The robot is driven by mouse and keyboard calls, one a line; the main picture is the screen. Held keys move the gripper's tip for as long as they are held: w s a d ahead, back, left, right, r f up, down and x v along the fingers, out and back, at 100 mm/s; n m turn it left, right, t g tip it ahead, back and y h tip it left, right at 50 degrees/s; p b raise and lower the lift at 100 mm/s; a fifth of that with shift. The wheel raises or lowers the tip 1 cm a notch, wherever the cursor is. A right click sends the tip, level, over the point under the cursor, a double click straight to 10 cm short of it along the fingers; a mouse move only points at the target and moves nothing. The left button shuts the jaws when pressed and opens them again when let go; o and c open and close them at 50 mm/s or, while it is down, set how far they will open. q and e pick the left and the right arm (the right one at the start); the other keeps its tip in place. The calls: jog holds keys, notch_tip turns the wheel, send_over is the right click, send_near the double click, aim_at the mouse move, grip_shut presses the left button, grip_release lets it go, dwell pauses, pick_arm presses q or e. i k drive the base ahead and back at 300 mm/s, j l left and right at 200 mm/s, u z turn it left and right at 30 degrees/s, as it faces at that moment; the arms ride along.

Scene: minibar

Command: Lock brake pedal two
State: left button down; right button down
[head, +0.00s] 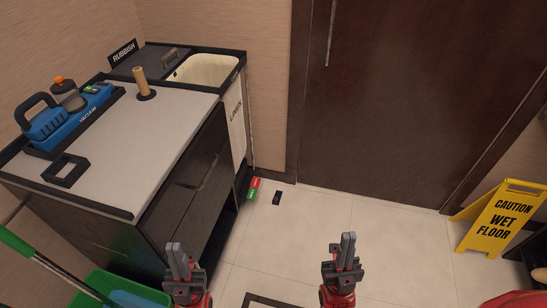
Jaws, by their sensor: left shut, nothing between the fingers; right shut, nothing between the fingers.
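My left gripper (177,250) is shut and empty, in front of the cart's near right side and nearer to me than the pedal. My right gripper (346,242) is shut and empty over the open floor, to the right of and nearer than the pedal.
A small black object (277,198) lies on the floor right of the pedal. A yellow wet floor sign (493,220) stands at the right. A dark door (400,100) closes the back. A green bucket (98,285) is at the lower left. The tiled floor between is mostly clear.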

aim_at(255, 185)
jog(key=i+l, duration=1.55)
jog(key=i+j+u, duration=0.05)
jog(key=i, duration=0.1)
